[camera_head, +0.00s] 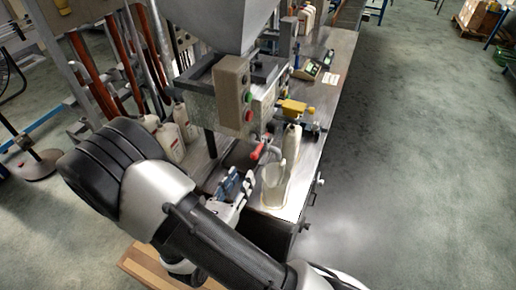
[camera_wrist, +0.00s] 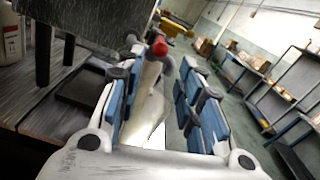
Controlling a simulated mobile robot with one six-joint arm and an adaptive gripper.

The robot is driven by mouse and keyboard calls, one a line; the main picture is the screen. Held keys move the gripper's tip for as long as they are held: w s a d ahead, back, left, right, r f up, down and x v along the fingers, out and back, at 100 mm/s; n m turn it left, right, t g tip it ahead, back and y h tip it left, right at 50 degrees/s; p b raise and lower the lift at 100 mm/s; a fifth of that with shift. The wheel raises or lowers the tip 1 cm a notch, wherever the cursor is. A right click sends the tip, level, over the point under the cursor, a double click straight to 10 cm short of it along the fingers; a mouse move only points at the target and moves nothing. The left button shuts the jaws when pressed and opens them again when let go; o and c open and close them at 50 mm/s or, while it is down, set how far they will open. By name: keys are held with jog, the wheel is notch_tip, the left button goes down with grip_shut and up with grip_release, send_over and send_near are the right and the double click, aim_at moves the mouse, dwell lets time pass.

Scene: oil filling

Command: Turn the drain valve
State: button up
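The drain valve has a red-tipped handle (camera_head: 256,153) and a grey curved spout (camera_head: 273,151) low on the filling machine. In the wrist view its red tip (camera_wrist: 159,47) shows just beyond my fingertips, above a pale shaft that appears between the fingers. My gripper (camera_head: 236,184), with blue finger pads, is in front of and below the handle, apart from it in the head view. In the wrist view my gripper (camera_wrist: 158,80) is open, with a wide gap. A white jug (camera_head: 274,186) stands below the spout, right of my gripper; part of a white container shows between the fingers.
The filling machine has a hopper (camera_head: 222,20) and a control box (camera_head: 233,94) with buttons above the valve. A white bottle (camera_head: 292,141) stands behind the jug. More bottles (camera_head: 170,143) stand at left. The metal table (camera_head: 325,110) ends at right, beside open floor.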

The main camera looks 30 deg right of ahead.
aim_at(258, 148)
jog(key=x, duration=1.3)
jog(key=shift+d, duration=0.1)
jog(key=shift+c, duration=0.3)
grip_shut()
